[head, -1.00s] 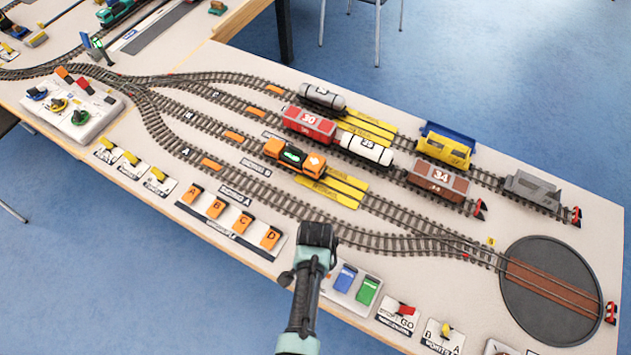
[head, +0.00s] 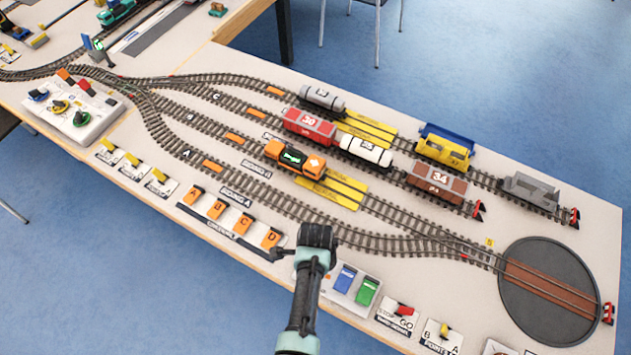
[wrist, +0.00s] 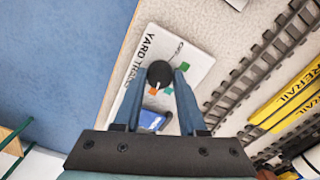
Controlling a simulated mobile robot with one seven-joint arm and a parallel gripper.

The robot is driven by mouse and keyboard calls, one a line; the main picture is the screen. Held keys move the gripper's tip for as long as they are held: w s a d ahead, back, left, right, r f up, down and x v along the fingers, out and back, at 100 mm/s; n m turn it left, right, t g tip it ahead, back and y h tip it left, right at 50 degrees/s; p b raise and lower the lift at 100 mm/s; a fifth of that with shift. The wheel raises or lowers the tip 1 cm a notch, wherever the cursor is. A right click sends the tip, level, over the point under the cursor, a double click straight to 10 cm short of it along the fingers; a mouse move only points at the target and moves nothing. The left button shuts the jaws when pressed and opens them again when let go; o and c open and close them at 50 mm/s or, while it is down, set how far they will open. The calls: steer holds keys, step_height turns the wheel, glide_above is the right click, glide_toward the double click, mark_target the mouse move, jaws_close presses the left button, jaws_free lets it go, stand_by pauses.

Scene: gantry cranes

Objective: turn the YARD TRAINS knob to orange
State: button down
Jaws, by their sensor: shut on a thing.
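The YARD TRAINS panel (wrist: 197,56) is a pale plate in the wrist view. Its round black knob (wrist: 160,72) stands between the two fingers of my gripper (wrist: 159,77), which is shut on it. A small orange mark (wrist: 153,91) lies just below the knob, and green marks (wrist: 183,66) lie at its right and lower right. I cannot tell which mark the knob points to. In the head view my gripper (head: 317,238) points down and hides the knob; the panel (head: 330,292) shows beside it.
Blue (head: 345,278) and green (head: 367,291) switches sit on the panel right of my gripper. Track (head: 385,238) runs close behind it. The orange A–D blocks (head: 217,208) are to the left, and a red STOP/GO switch (head: 404,310) is to the right.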

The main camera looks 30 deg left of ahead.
steer(key=shift+m, duration=0.3)
steer(key=shift+c, duration=2.3)
jaws_free()
step_height(320, 180, up, 13)
